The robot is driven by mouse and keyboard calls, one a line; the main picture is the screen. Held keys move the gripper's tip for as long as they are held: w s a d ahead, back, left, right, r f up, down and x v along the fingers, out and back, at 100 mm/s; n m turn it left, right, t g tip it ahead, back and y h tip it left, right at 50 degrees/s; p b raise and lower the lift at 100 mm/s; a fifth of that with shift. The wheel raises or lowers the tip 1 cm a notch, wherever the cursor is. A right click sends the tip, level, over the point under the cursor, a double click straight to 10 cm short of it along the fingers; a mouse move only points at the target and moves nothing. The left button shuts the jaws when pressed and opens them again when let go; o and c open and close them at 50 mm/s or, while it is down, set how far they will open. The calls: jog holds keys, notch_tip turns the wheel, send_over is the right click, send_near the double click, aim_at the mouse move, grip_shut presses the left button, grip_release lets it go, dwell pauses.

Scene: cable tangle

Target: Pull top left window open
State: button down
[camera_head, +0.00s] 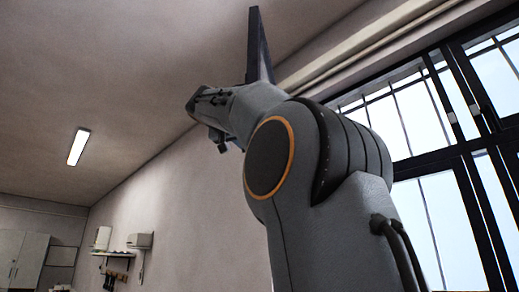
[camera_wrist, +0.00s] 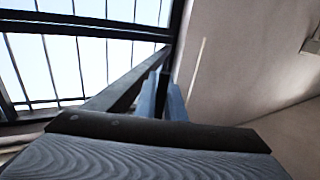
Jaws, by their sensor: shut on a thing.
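The barred window (camera_head: 430,130) fills the right of the head view, with dark frames and bright panes. A dark sash (camera_head: 257,45) stands out from it beyond my arm, seen nearly edge-on, its lower part hidden by the arm. In the wrist view the window (camera_wrist: 75,60) is at upper left, and the dark edge of the sash (camera_wrist: 125,88) slants from it toward my gripper. My gripper (camera_wrist: 164,92) shows blue-grey fingers shut on the sash edge. The exact contact is partly hidden by the dark gripper body. In the head view my fingertips cannot be made out.
A pale wall (camera_head: 185,190) runs along the left of the window, below the ceiling (camera_head: 120,60) with a lit lamp (camera_head: 78,146). A small shelf (camera_head: 115,254) and cabinets (camera_head: 22,258) are far off at lower left. The space left of my arm looks free.

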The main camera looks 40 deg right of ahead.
jog(key=shift+r, duration=0.1)
jog(key=c, duration=1.8)
grip_release()
jog(key=shift+c, duration=0.2)
jog(key=shift+a, duration=0.15)
jog(key=b+v, duration=0.3)
jog(key=v, duration=0.4)
jog(key=shift+s+a, duration=0.2)
jog(key=shift+a, duration=0.05)
